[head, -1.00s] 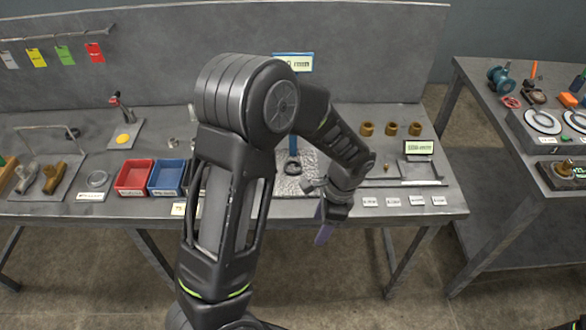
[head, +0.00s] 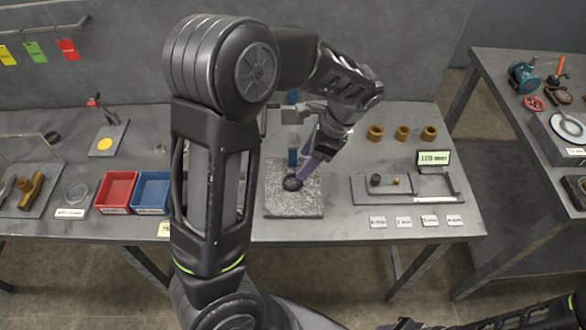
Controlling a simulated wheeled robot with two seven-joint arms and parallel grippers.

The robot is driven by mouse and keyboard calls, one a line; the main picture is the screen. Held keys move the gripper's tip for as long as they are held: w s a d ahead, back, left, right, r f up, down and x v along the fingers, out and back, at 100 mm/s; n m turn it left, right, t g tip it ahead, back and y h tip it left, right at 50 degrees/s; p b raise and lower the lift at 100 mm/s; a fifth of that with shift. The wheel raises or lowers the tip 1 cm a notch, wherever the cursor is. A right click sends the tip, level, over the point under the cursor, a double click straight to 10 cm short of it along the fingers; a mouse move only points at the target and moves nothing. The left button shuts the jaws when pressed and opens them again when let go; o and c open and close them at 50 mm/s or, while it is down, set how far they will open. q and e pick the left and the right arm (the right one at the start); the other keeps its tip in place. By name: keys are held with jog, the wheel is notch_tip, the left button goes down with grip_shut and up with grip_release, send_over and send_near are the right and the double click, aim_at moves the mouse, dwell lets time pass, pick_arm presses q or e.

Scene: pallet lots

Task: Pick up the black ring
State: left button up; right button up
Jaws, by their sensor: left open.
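A black ring (head: 292,183) lies on the speckled grey stone plate (head: 290,206) in the middle of the bench. Part of my right arm shows at the bottom right edge, with a dark end piece that is cut off by the frame.
A blue upright part (head: 292,157) stands just behind the ring. Red (head: 116,190) and blue (head: 151,192) trays are to the left. A stand with a green display (head: 433,158), brass rings (head: 402,133) and label cards (head: 402,221) are to the right.

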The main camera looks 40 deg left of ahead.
aim_at(288, 183)
pick_arm(q)
jog(key=shift+s+r, duration=0.1)
jog(key=shift+x, duration=1.35)
jog(key=p+x, duration=0.1)
jog(key=x, duration=0.3)
jog(key=shift+s+p, duration=0.1)
jog(key=shift+p, duration=0.2)
jog(key=shift+a+f, duration=0.2)
jog(key=shift+f, duration=0.35)
jog(key=shift+c, duration=0.4)
